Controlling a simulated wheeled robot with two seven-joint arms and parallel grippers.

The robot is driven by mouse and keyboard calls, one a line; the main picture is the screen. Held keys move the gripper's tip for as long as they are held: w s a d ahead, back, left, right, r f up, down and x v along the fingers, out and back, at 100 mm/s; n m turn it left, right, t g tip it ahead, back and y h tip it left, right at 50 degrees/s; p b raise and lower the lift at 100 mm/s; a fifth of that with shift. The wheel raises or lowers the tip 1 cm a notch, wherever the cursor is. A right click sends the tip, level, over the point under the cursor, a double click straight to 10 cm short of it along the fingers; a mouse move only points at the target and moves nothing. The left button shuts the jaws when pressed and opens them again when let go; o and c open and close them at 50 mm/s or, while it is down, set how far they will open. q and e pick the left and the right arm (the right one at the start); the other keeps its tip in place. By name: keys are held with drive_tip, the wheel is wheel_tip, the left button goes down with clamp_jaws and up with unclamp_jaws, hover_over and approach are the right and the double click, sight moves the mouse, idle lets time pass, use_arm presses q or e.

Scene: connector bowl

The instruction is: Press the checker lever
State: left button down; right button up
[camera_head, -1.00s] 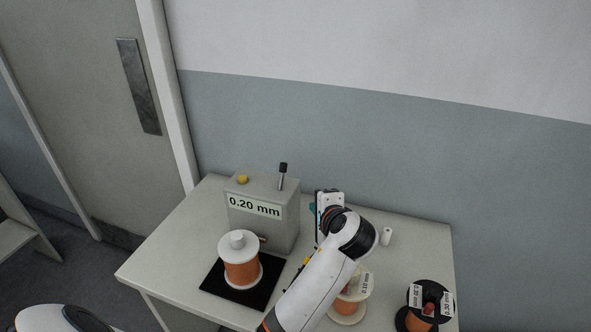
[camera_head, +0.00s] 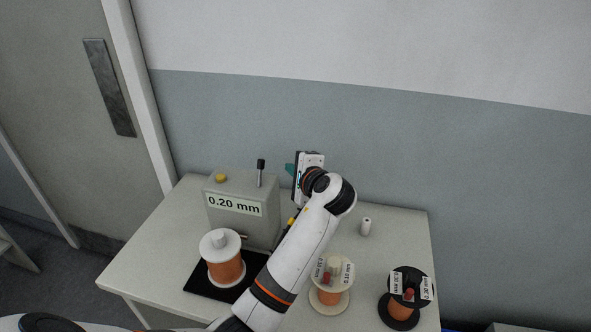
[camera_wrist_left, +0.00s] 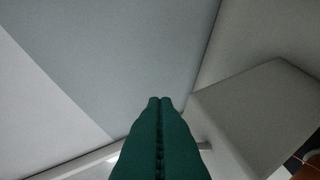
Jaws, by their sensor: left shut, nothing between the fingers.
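The checker (camera_head: 243,222) is a grey box labelled "0.20 mm" on the table. Its lever (camera_head: 261,172) stands upright on top at the right, with a black knob. A yellow button or lamp (camera_head: 221,177) sits on top at the left. My left gripper (camera_head: 290,169) is just right of the checker, about level with the lever and apart from it. Its green fingers (camera_wrist_left: 159,103) are shut with nothing between them in the left wrist view, where the grey box (camera_wrist_left: 262,115) shows at the right. My right gripper is not in view.
A copper wire spool (camera_head: 224,262) stands on a black mat (camera_head: 199,283) before the checker. Two labelled spools, one white (camera_head: 330,298) and one black (camera_head: 402,310), stand at the right front. A small white cylinder (camera_head: 366,227) stands behind them. The back wall (camera_head: 420,150) is close behind.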

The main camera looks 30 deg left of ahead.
sight(260, 173)
use_arm(q)
drive_tip(key=a, duration=0.1)
drive_tip(key=a+p, duration=0.1)
drive_tip(key=a, duration=0.1)
drive_tip(key=a+p, duration=0.1)
drive_tip(key=a, duration=0.1)
drive_tip(key=shift+w+f, duration=0.15)
drive_tip(key=shift+f, duration=0.1)
drive_tip(key=shift+s+a+r+p, duration=0.1)
drive_tip(key=shift+s+a+p, duration=0.15)
drive_tip(key=shift+s, duration=0.25)
drive_tip(key=shift+w, duration=0.1)
drive_tip(key=shift+d, duration=0.1)
drive_tip(key=shift+s+t+b, duration=0.2)
drive_tip(key=shift+t+b, duration=0.1)
drive_tip(key=shift+b, duration=0.05)
drive_tip(key=shift+s+n+y+b, duration=0.2)
drive_tip(key=shift+n+y+b, duration=0.1)
drive_tip(key=shift+y+b, duration=0.15)
